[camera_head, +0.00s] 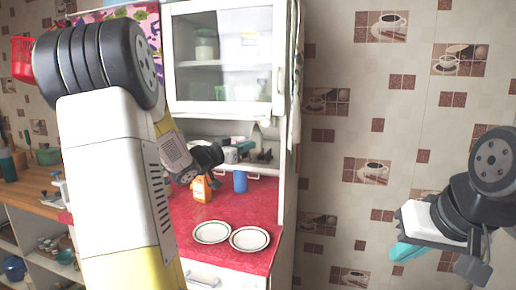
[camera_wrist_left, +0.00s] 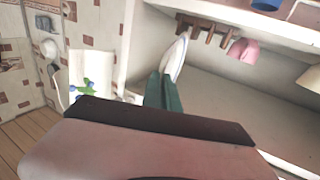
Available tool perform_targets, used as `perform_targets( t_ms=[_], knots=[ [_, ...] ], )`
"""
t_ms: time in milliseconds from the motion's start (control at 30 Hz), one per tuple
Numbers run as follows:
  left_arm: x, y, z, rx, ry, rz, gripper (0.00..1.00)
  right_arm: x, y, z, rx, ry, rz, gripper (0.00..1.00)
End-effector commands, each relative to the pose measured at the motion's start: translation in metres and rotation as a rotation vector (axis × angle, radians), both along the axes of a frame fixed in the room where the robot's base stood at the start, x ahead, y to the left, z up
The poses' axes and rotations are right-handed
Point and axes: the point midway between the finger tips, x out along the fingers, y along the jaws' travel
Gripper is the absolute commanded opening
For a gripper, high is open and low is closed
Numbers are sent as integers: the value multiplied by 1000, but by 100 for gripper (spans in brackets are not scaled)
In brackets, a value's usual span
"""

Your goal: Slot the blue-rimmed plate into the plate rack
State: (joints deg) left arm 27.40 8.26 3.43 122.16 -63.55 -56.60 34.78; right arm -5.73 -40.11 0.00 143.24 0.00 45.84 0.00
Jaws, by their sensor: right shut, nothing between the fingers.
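The blue-rimmed plate (camera_wrist_left: 176,56) shows nearly edge-on in the left wrist view, at the tips of my left gripper's dark green fingers (camera_wrist_left: 163,92). The fingers look closed on its rim, and their bases are hidden behind the gripper body. A brown wooden piece with several pegs (camera_wrist_left: 206,29), which looks like the plate rack, is just beyond and to the right of the plate. I cannot tell whether they touch. In the head view my left gripper (camera_head: 214,178) is over the red counter, its fingers mostly unclear. My right gripper (camera_head: 408,250) is shut and empty at the right.
Two dark-rimmed white plates (camera_head: 212,232) lie side by side on the red counter (camera_head: 190,255). An orange carton (camera_head: 201,189) and a blue cup (camera_head: 240,181) stand behind them. A glass-doored cabinet (camera_head: 222,60) hangs above. A pink cup (camera_wrist_left: 243,50) is right of the pegs.

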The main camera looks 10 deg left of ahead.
Motion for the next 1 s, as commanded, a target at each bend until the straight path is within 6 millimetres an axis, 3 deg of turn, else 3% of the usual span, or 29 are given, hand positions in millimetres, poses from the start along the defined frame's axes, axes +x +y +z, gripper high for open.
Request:
perform_targets(
  t_ms=[1000],
  knots=[
    [72,-3,-5,0,-1,-2,0,0,0,0,0,0,0,0]
  ],
)
